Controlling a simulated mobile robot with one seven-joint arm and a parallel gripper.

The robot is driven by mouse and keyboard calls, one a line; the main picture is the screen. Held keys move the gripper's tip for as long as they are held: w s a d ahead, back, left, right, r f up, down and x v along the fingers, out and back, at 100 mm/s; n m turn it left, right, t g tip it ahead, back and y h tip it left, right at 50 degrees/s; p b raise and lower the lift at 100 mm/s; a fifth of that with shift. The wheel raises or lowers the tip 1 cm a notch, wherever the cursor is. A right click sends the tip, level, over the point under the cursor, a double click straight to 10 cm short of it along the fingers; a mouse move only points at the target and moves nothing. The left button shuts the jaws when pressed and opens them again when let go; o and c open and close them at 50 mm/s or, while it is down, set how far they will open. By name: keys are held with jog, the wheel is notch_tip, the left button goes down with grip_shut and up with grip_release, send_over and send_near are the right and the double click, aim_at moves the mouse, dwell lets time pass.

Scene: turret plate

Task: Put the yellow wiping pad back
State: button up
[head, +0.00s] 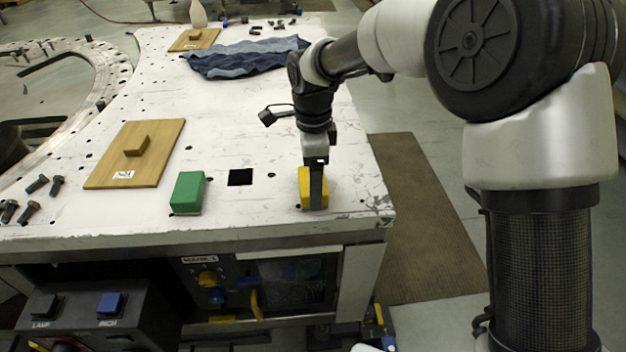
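The yellow wiping pad (305,187) is at the front right of the white plate (255,215), close to the corner. My gripper (317,188) points straight down over it. One dark finger passes in front of the pad's near face. The other finger is hidden, so I cannot tell whether the fingers press on the pad or only stand around it. The pad appears to be at plate level. A green block-like pad (187,193) lies to the left, with a dark square opening (240,177) between the two.
A wooden board with a handle (160,162) and several black bolts (38,184) are at left. A blue cloth (245,60) and another board (193,42) lie farther back. A control box with a blue button (109,303) stands in front. The plate between cloth and pads is mostly clear.

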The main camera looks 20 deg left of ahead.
jog(key=o, duration=0.9)
jog(key=shift+o, duration=0.2)
notch_tip(320, 180, up, 12)
jog(key=p, duration=0.1)
